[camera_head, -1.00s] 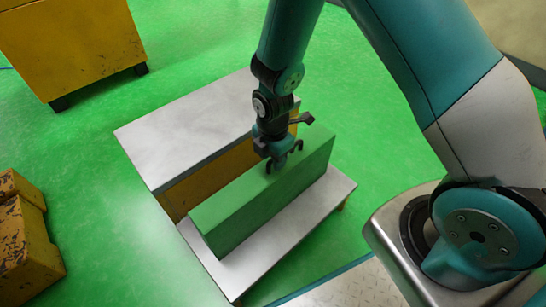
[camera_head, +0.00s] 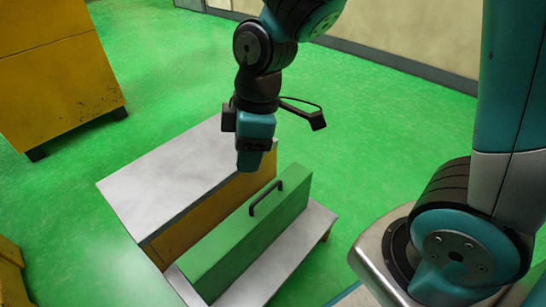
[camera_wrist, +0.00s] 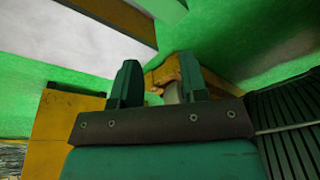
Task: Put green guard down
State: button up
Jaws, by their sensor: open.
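The green guard (camera_head: 240,248) is a long green box with a black handle (camera_head: 266,197) on its top face. In the head view it rests on the pale lower shelf (camera_head: 272,264) of the stepped table, alongside the taller block. My gripper (camera_head: 250,163) is above the guard, raised clear of the handle and empty. In the wrist view my gripper's two fingers (camera_wrist: 158,80) stand apart with nothing clearly held between them. The guard's far lower side is hidden.
The taller white-topped part of the table (camera_head: 178,180) stands left of the guard. A yellow cabinet (camera_head: 55,70) is at the upper left, and another yellow object (camera_head: 10,270) is at the left edge. Green floor (camera_head: 390,130) lies open to the right.

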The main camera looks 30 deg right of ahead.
jog(key=s+r+m+y, duration=0.1)
jog(key=s+r+m, duration=0.5)
jog(key=s, duration=0.5)
notch_tip(320, 180, up, 2)
jog(key=shift+s+a+r+m+y, duration=0.25)
jog(key=shift+a+m+y, duration=0.05)
jog(key=shift+a+m, duration=0.15)
